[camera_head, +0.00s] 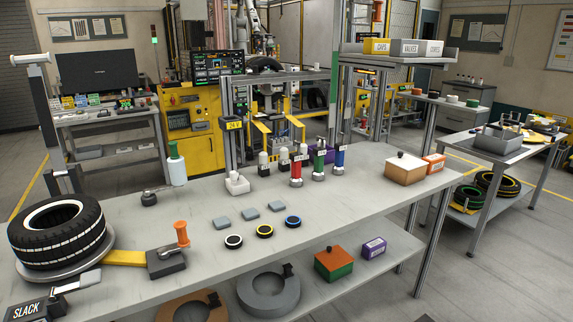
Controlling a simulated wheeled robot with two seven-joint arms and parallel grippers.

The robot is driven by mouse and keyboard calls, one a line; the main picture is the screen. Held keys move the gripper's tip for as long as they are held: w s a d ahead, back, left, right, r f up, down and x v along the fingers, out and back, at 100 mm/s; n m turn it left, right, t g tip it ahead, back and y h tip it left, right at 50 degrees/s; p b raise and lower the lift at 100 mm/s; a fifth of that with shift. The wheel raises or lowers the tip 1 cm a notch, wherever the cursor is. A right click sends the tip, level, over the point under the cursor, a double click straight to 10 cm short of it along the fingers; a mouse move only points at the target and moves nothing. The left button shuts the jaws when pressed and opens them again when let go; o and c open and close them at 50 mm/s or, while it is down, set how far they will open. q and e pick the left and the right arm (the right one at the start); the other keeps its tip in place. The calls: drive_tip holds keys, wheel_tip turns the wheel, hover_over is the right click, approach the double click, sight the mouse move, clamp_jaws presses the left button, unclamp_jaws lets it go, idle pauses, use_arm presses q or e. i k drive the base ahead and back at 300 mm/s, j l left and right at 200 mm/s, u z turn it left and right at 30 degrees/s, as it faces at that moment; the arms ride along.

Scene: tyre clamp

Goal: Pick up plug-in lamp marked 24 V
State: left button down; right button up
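Several small upright pieces stand in a cluster at the back middle of the workbench. Among them are a white-topped lamp-like piece (263,163) and a similar one beside it (284,160). Red (296,172), green (319,161) and blue (339,158) cylinders on metal bases stand next to them, with small white tags. The tags are too small to read, so I cannot tell which piece is marked 24 V. Neither of my grippers can be made out in the head view.
Grey pads (250,213) and ringed discs (264,231) lie mid-bench. A cardboard-coloured box (405,168) stands at the right. The bench's front right is clear.

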sight(263, 167)
drive_tip(key=z, duration=0.15)
drive_tip(key=i+l, duration=0.1)
drive_tip(key=l, duration=0.15)
drive_tip(key=i+l+u, duration=0.15)
drive_tip(key=u, duration=0.4)
drive_tip(key=i+l+u, duration=0.1)
drive_tip(key=u, duration=0.3)
drive_tip(key=l+u, duration=0.15)
drive_tip(key=u, duration=0.25)
drive_tip(key=l+u, duration=0.1)
drive_tip(key=u, duration=0.25)
